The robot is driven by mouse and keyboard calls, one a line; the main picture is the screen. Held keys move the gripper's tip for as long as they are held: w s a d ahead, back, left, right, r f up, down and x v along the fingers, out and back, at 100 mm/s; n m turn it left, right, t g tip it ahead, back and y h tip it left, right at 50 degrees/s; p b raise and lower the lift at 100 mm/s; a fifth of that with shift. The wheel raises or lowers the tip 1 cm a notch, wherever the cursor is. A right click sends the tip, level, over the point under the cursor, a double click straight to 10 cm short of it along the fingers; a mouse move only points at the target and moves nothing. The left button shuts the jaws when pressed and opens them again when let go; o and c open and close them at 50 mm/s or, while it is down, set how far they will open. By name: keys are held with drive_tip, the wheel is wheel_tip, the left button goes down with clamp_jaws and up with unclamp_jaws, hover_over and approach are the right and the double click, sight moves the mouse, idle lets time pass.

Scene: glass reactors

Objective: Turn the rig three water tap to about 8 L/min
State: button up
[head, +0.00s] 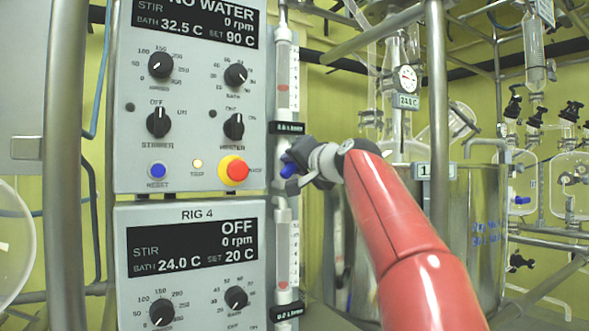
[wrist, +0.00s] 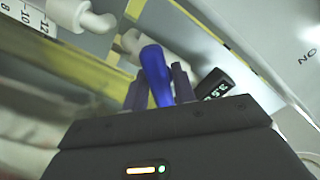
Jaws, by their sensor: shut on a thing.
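The blue water tap (head: 288,168) sits at the right edge of the upper control panel (head: 130,100), below an upright flow tube (head: 284,75). The panel's rig number is out of view; its screen reads "NO WATER", 0 rpm, bath 32.5 C. My gripper (head: 296,172) is at the tap, reaching in from the right. In the wrist view, the blue handle (wrist: 155,72) stands between the two dark fingers of my gripper (wrist: 159,88), which is shut on it. A small dark flow display (wrist: 215,83) is beside it; its digits look like 3.5 but are hard to read.
The rig 4 panel (head: 123,260) is below, showing OFF, with its own flow tube (head: 283,240) at its right. A red stop button (head: 237,171) is left of the tap. A steel vessel (head: 480,235) and upright pole (head: 438,90) stand right, near my arm.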

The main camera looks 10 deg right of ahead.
drive_tip(key=n+b, duration=0.1)
drive_tip(key=n, duration=0.3)
drive_tip(key=shift+f+n, duration=0.1)
drive_tip(key=shift+n, duration=0.3)
idle(0.4)
drive_tip(key=o, duration=0.8)
drive_tip(key=shift+o, duration=0.2)
drive_tip(key=b+v, duration=0.3)
drive_tip(key=v, duration=0.4)
drive_tip(key=shift+s+d, duration=0.15)
drive_tip(key=shift+s, duration=0.2)
